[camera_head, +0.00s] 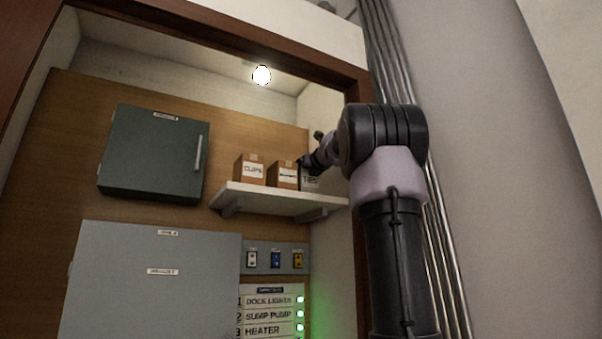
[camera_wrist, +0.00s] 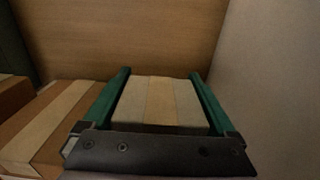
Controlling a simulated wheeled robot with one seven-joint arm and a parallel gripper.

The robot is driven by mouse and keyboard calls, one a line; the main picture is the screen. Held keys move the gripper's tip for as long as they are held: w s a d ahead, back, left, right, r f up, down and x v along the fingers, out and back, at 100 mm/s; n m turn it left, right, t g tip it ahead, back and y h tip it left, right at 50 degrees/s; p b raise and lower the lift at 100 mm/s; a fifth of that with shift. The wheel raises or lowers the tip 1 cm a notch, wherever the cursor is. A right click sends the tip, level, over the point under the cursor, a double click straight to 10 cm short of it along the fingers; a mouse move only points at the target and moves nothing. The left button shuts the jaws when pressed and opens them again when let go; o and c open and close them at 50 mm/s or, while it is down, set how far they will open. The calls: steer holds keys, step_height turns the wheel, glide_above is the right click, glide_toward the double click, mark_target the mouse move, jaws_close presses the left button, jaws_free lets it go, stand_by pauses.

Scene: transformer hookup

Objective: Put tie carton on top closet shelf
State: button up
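The tie carton (camera_head: 311,183) is at the right end of the white closet shelf (camera_head: 262,199), beside the right wall. It is pale, with a partly covered label in the head view. In the wrist view its taped top (camera_wrist: 160,101) lies between the two green fingers. My gripper (camera_wrist: 160,78) has a finger along each side of the carton and looks shut on it. In the head view my gripper (camera_head: 306,163) reaches in over the shelf from the right. I cannot tell whether the carton's base touches the shelf.
A brown carton (camera_head: 284,175) stands just left of the tie carton, and a clips carton (camera_head: 250,169) left of that. A green cabinet (camera_head: 153,155) hangs on the back wall. A lit bulb (camera_head: 261,75) is above. The closet's right wall (camera_wrist: 268,90) is close to my gripper.

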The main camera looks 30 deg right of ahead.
steer(key=shift+s+r, duration=0.1)
steer(key=shift+r, duration=0.1)
steer(key=s, duration=1.1)
steer(key=shift+s+d, duration=0.2)
steer(key=shift+s, duration=0.2)
